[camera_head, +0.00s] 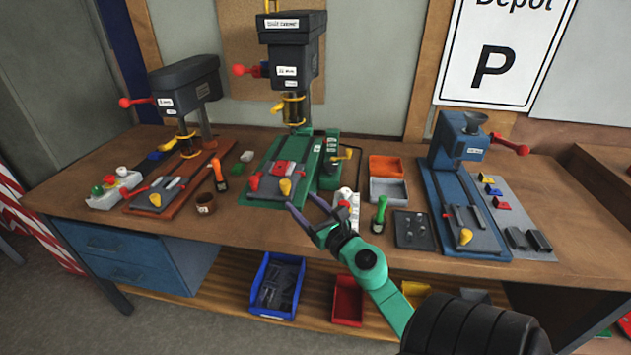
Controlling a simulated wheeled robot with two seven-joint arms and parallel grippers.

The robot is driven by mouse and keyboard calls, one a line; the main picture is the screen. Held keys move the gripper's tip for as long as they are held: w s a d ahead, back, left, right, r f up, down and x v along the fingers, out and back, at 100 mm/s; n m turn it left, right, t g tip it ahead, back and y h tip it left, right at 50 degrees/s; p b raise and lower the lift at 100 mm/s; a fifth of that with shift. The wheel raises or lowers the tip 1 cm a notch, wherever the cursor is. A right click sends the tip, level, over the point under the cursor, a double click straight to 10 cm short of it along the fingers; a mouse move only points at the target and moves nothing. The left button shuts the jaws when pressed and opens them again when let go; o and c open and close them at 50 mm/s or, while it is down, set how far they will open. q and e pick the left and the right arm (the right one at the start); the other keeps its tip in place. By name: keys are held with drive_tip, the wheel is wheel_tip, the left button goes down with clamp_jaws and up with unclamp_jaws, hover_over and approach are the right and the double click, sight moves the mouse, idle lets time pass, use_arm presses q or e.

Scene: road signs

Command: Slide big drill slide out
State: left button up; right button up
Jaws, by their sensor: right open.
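The big drill (290,60), tall and dark with a red-knobbed lever, stands at the middle back of the bench on a green base (258,165). Its grey slide (268,186) lies at the front of that base. The slide carries a red block (283,168) and a yellow knob (285,187) at its front edge. My right gripper (301,202) is open, its fingers pointing up-left just in front and to the right of the yellow knob. Nothing shows between the fingers. I cannot tell whether they touch the knob. My left gripper is not in view.
A smaller dark drill (186,85) stands left and a blue one (462,140) right. A brown cup (206,204), an orange-handled tool (219,178), a green-handled tool (380,213), an orange bin (386,167) and a dark tray (414,229) stand nearby. Bench is clear at front left.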

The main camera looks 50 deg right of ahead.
use_arm(q)
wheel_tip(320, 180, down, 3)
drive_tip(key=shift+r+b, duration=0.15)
drive_tip(key=shift+b, duration=0.7)
use_arm(e)
drive_tip(key=s, duration=0.2)
drive_tip(key=s+a, duration=0.1)
drive_tip(key=s, duration=0.2)
